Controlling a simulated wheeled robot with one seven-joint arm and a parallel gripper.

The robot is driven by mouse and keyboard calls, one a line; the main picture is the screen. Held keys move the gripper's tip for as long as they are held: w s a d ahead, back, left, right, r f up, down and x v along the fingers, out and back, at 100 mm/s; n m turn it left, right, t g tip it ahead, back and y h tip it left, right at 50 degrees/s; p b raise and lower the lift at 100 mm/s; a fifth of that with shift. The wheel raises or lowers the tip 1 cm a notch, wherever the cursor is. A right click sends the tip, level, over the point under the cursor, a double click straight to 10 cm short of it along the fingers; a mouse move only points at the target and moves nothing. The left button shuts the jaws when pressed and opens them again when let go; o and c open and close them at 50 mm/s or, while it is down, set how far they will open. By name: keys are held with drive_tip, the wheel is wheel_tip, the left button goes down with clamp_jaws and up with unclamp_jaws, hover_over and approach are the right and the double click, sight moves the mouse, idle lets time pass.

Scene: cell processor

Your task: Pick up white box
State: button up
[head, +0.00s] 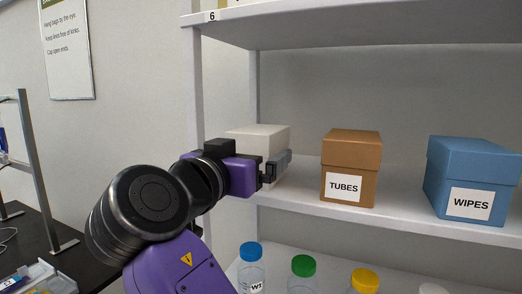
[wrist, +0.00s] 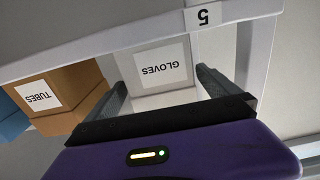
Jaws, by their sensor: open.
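The white box (head: 262,134) stands on the middle shelf at its left end in the head view, partly hidden behind my gripper. In the wrist view the white box (wrist: 160,88) shows upside down with a label reading GLOVES. My gripper (head: 279,168) is in front of the box at its level, pointing toward it. In the wrist view my gripper (wrist: 160,90) is open, with one dark finger on each side of the box. I cannot tell whether the fingers touch it.
A brown TUBES box (head: 350,160) stands right of the white box, with a blue WIPES box (head: 470,175) further right. Bottles with blue (head: 251,250), green (head: 303,265) and yellow (head: 365,280) caps stand on the shelf below. A shelf post (head: 194,90) is at the left, with another shelf (head: 340,25) above.

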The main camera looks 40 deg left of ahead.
sight(257, 129)
drive_tip(key=p+x, duration=0.1)
drive_tip(key=x, duration=0.3)
drive_tip(key=shift+w+a+p, duration=0.1)
drive_tip(key=shift+w+p, duration=0.05)
drive_tip(key=shift+p, duration=0.15)
drive_tip(key=c, duration=1.5)
drive_tip(key=shift+r, duration=0.1)
drive_tip(key=shift+s+r+b, duration=0.25)
drive_tip(key=shift+s+b, duration=0.05)
drive_tip(key=shift+b, duration=0.3)
drive_tip(key=r+b, duration=0.1)
drive_tip(key=r, duration=0.2)
drive_tip(key=r+b, duration=0.1)
drive_tip(key=r, duration=0.2)
drive_tip(key=shift+s+r, duration=0.15)
drive_tip(key=shift+s, duration=0.1)
drive_tip(key=b+v, duration=0.4)
drive_tip(key=v, duration=1.5)
